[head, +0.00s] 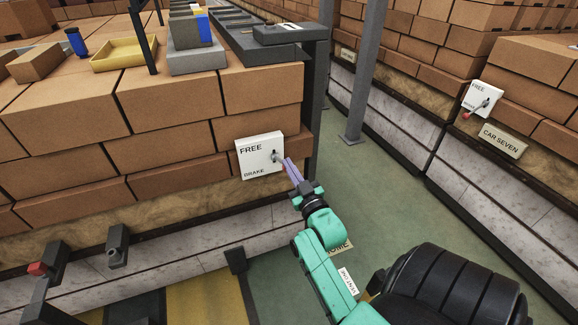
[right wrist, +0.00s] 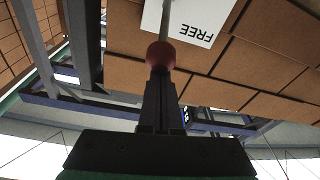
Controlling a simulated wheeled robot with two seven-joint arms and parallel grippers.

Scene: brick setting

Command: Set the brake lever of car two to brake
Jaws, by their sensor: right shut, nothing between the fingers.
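A white plate marked FREE at the top and BRAKE at the bottom (head: 256,160) is on the near brick-loaded car. A short grey lever (head: 276,156) comes out of its right side; its end is hidden by my right gripper (head: 290,170). In the right wrist view the lever's red knob (right wrist: 160,55) is right at the tips of my shut right gripper (right wrist: 159,85), with nothing between the fingers. I cannot tell whether they touch. The plate's FREE end (right wrist: 196,18) shows upside down there. No car-two sign is readable. My left gripper is not in view.
Another car at the right has its own FREE/BRAKE plate (head: 487,97) with a red-knobbed lever and a CAR SEVEN sign (head: 502,140). A grey post (head: 361,80) stands between the cars. Green floor (head: 390,200) lies open between them. A yellow tray (head: 124,53) sits on the bricks.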

